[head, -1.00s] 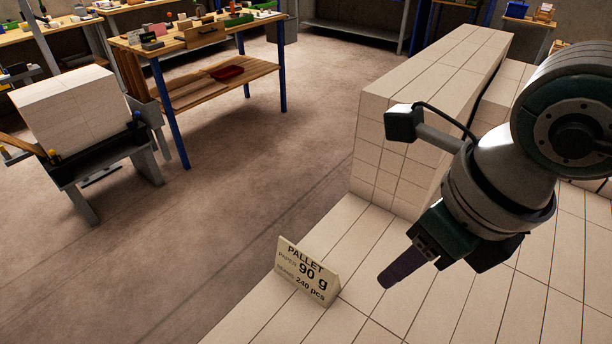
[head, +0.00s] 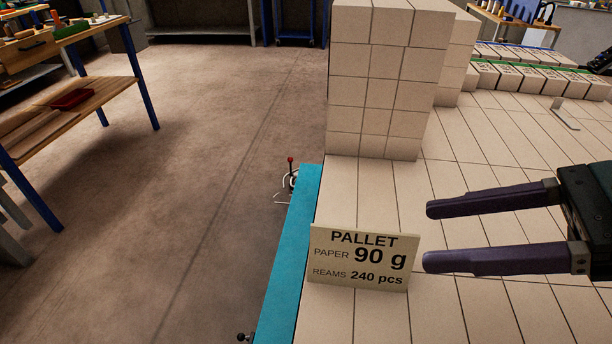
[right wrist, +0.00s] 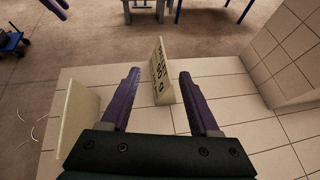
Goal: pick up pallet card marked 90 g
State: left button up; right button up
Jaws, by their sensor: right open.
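The pallet card (head: 358,258) is a beige folded sign reading "PALLET", "PAPER 90 g" and "REAMS 240 pcs". It stands on the pale ream layer near its left edge in the head view. My right gripper (head: 427,236) comes in from the right in the head view, open and empty. Its two dark purple fingertips are just right of the card's right edge. In the right wrist view, the card (right wrist: 162,74) stands ahead, between the lines of the open fingers (right wrist: 160,74) and closer to the right one.
A tall stack of wrapped reams (head: 375,85) rises behind the card. A teal strip (head: 290,250) runs along the stack's left edge, with open floor beyond. A wooden workbench (head: 75,105) is at left. A plain beige panel (right wrist: 77,118) stands left of the fingers in the wrist view.

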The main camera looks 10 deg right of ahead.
aim_at(368, 238)
jog(key=p+x, duration=0.1)
jog(key=x, duration=0.2)
jog(key=shift+w+a+f, duration=0.1)
jog(key=shift+w+a, duration=0.1)
jog(key=shift+w, duration=0.1)
jog(key=x, duration=0.5)
jog(key=shift+w+a+f+p, duration=0.1)
jog(key=shift+w+f+p, duration=0.05)
jog(key=shift+f+p, duration=0.25)
pick_arm(q)
jog(key=shift+s+d+r, duration=0.15)
jog(key=shift+d+r, duration=0.3)
jog(key=shift+r, duration=0.35)
pick_arm(e)
jog(key=shift+c, duration=0.2)
jog(key=c, duration=0.3)
grip_shut()
